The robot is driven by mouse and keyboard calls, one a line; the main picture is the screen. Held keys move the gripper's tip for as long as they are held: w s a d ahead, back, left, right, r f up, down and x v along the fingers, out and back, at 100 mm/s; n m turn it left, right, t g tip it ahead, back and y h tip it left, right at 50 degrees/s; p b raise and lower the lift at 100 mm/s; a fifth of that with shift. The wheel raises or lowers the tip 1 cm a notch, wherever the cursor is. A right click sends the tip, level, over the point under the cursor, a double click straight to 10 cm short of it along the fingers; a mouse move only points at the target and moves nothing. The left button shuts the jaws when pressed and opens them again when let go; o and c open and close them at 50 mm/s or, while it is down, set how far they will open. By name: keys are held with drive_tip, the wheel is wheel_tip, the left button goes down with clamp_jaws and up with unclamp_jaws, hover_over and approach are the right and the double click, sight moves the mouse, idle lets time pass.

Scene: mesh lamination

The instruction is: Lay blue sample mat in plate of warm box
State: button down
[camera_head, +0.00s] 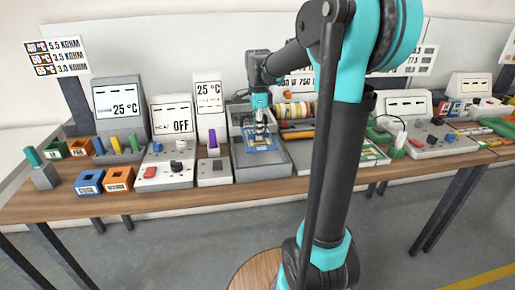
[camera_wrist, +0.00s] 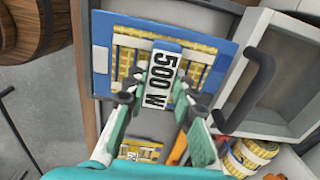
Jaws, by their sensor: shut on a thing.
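The blue sample mat (camera_wrist: 101,58) carries yellow and white mesh and a tab labelled "500 W" (camera_wrist: 160,80). In the wrist view my gripper (camera_wrist: 158,90) is shut on this tab, one finger at each side. In the head view my gripper (camera_head: 261,123) points down over the mat (camera_head: 262,145), which lies over a grey plate (camera_head: 279,164) in front of a grey box. I cannot tell whether the mat touches the plate. In the wrist view a pale box with a window and dark handle (camera_wrist: 249,92) is close to the mat's right; it appears to be the warm box.
My arm hides part of the table's middle. A device reading "OFF" (camera_head: 171,113) and a "25 °C" unit (camera_head: 209,95) stand left of the plate. Yellow rolls (camera_head: 290,110) lie to its right. Blue (camera_head: 89,182) and orange (camera_head: 119,178) bins sit at the front left.

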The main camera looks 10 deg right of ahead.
drive_tip(key=shift+f, duration=3.75)
drive_tip(key=shift+f, duration=0.15)
drive_tip(key=c, duration=1.3)
unclamp_jaws()
drive_tip(key=shift+o, duration=0.2)
wheel_tip(320, 180, up, 12)
drive_tip(key=shift+r, duration=0.15)
